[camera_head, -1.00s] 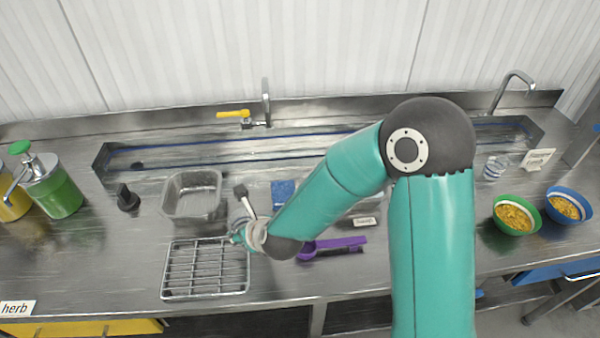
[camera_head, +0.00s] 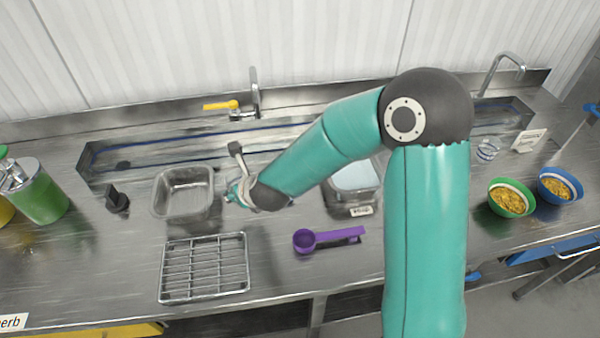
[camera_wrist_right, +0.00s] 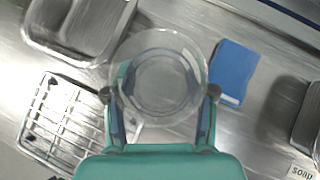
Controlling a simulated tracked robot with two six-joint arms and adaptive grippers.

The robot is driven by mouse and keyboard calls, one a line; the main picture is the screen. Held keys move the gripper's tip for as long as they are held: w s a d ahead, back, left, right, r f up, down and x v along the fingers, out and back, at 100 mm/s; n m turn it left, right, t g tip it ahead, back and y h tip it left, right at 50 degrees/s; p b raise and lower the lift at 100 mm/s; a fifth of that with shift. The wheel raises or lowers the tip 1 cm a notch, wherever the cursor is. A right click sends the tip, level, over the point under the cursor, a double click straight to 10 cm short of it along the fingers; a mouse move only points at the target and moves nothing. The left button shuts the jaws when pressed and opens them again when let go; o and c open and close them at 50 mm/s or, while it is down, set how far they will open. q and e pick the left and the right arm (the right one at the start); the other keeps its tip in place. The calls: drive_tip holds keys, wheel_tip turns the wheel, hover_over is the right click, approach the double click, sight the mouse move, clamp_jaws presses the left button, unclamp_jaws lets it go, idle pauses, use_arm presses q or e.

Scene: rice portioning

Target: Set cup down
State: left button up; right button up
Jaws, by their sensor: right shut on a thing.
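A clear round cup (camera_wrist_right: 160,75) is held between the two fingers of my right gripper (camera_wrist_right: 160,93) in the right wrist view. The gripper is shut on the cup's sides. In the head view my right gripper (camera_head: 238,192) is over the counter, just right of the metal tub and behind the wire rack. The cup is hard to make out there. I cannot tell whether the cup's base touches the counter. My left gripper is not in view.
The metal tub (camera_head: 157,203) and wire rack (camera_head: 205,294) lie left. A blue pad (camera_wrist_right: 234,72) lies right of the cup. A purple scoop (camera_head: 335,236), a labelled container (camera_head: 351,205), another clear cup (camera_head: 488,150) and two filled bowls (camera_head: 508,208) (camera_head: 548,194) stand farther right.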

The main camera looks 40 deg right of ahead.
drive_tip(key=w+d+r, duration=0.3)
drive_tip(key=r, duration=0.3)
drive_tip(key=w+d+r, duration=0.3)
drive_tip(key=w+r, duration=0.1)
drive_tip(key=r, duration=0.2)
drive_tip(key=shift+m, duration=0.3)
wheel_tip(320, 180, down, 15)
drive_tip(key=b, duration=0.2)
drive_tip(key=shift+f+b, duration=0.15)
drive_tip(key=shift+b, duration=0.2)
drive_tip(key=shift+f+b, duration=0.95)
drive_tip(key=shift+f, duration=1.15)
drive_tip(key=shift+s, duration=0.1)
